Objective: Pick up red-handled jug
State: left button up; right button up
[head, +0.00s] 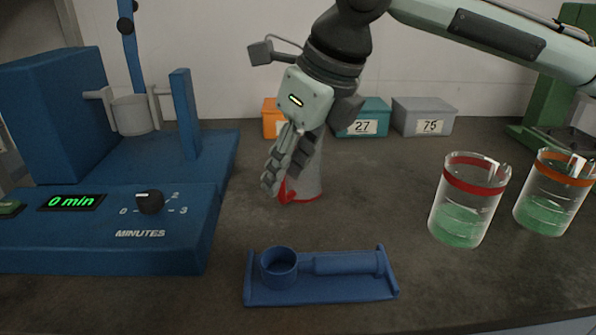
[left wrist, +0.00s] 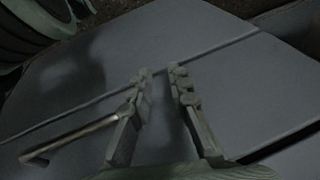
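The red-handled jug (head: 309,180) stands on the bench in the head view. It is a grey, upright vessel with red at its base and on its left side. My right gripper (head: 276,178) points down in front of it, with its fingers over the jug's left side and handle area. The fingers hide much of the handle and upper body, so whether they touch or grip it cannot be told. My left gripper (left wrist: 160,72) shows in the left wrist view, with its fingers apart and nothing between them.
A blue sieve shaker (head: 110,215) stands at left, its display reading 0 min. A blue holder (head: 320,292) lies in front. Two glass beakers with green contents, one red-banded (head: 468,200) and one orange-banded (head: 553,192), stand at right. Labelled boxes (head: 422,116) line the wall.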

jog(key=shift+w+a+f, duration=0.2)
jog(key=shift+f, duration=0.45)
grip_shut()
